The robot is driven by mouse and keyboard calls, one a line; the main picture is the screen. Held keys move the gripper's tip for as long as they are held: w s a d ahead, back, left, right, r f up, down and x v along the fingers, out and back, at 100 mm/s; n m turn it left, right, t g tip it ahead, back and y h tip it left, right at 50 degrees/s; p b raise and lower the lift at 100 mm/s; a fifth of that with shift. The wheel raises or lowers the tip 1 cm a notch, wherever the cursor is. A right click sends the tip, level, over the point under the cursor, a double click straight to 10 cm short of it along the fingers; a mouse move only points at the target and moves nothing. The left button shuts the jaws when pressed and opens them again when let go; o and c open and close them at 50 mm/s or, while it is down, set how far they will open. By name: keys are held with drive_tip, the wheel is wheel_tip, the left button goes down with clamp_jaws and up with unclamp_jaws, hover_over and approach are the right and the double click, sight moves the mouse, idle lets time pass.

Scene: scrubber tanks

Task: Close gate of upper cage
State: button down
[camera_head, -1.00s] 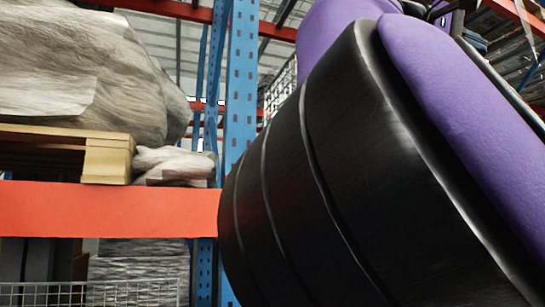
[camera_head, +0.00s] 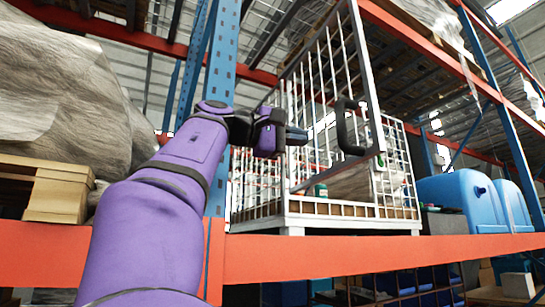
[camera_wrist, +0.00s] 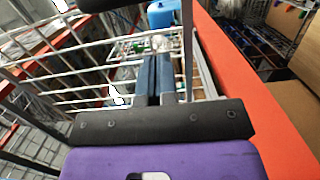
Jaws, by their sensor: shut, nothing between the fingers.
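The upper cage (camera_head: 402,165) is a white wire-mesh box on the orange shelf beam, right of the blue upright. Its gate (camera_head: 368,80) is a mesh panel with a black handle (camera_head: 343,130). The gate appears open, standing out at an angle from the cage front. My gripper (camera_head: 297,137) is shut and empty, at the left of the gate, about handle height. I cannot tell whether it touches the mesh. In the wrist view my gripper (camera_wrist: 163,62) has its fingers together, with white wires beside and beyond them.
The orange beam (camera_head: 380,255) runs below the cage. A blue upright (camera_head: 222,70) stands behind my arm. A wrapped load on a pallet (camera_head: 58,190) is at left. Blue tanks (camera_head: 460,195) sit at right. A jar and a sack lie inside the cage.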

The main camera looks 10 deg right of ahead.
sight(337, 144)
drive_tip(key=d, duration=0.3)
drive_tip(key=w+d, duration=0.1)
drive_tip(key=d, duration=0.5)
drive_tip(key=shift+w+d, duration=0.2)
drive_tip(key=shift+w, duration=0.15)
drive_tip(key=shift+d, duration=0.1)
drive_tip(key=shift+d, duration=0.15)
